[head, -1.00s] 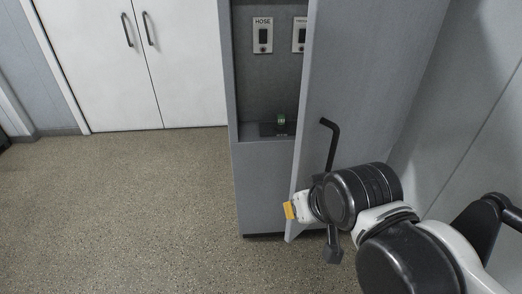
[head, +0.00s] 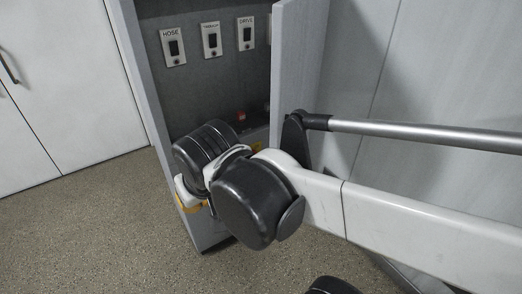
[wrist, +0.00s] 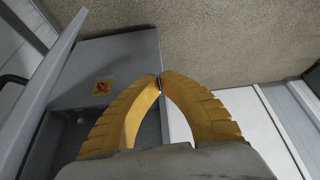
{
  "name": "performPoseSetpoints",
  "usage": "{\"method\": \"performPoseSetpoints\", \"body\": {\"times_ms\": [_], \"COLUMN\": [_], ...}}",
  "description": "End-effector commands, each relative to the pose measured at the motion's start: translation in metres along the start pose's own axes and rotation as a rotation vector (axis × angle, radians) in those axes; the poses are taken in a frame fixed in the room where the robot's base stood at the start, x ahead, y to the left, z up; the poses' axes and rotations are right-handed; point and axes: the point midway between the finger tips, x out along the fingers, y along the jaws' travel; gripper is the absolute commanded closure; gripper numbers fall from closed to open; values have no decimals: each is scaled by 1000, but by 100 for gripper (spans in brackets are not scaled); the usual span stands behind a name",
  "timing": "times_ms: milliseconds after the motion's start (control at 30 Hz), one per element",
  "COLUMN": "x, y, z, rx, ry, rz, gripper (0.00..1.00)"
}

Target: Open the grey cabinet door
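The grey cabinet (head: 150,75) stands open in the head view. Its grey door (head: 300,50) is swung out at the right side of the opening, and my arm covers its lower part. In the wrist view the door (wrist: 42,85) runs up the left side, with its dark handle (wrist: 12,79) at the left edge. My gripper (wrist: 159,79) has yellow fingers whose tips meet, with nothing seen between them. It is apart from the door and handle, in front of the cabinet interior. In the head view my arm mostly hides it.
Inside the cabinet are labelled switches (head: 211,40) and a red knob (head: 241,116), also in the wrist view (wrist: 102,87) on a yellow square. White double doors (head: 60,90) stand at the left. The speckled floor (head: 80,235) in front of them is clear.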

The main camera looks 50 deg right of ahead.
Motion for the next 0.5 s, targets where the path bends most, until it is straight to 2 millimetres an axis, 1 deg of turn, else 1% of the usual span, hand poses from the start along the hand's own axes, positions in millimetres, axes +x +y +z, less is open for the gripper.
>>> {"method": "performPoseSetpoints", "body": {"times_ms": [33, 167, 267, 367, 400, 500], "x": [-6, -12, -19, -26, -30, -36], "y": [5, 20, 36, 58, 68, 92], "z": [-9, -25, -41, -62, -71, -90], "rx": [27, 119, 213, 343, 405, 559], "ry": [-23, -88, -145, -206, -229, -266], "rz": [22, 100, 187, 314, 378, 542], "gripper": [100, 100, 100, 100, 100, 100]}}
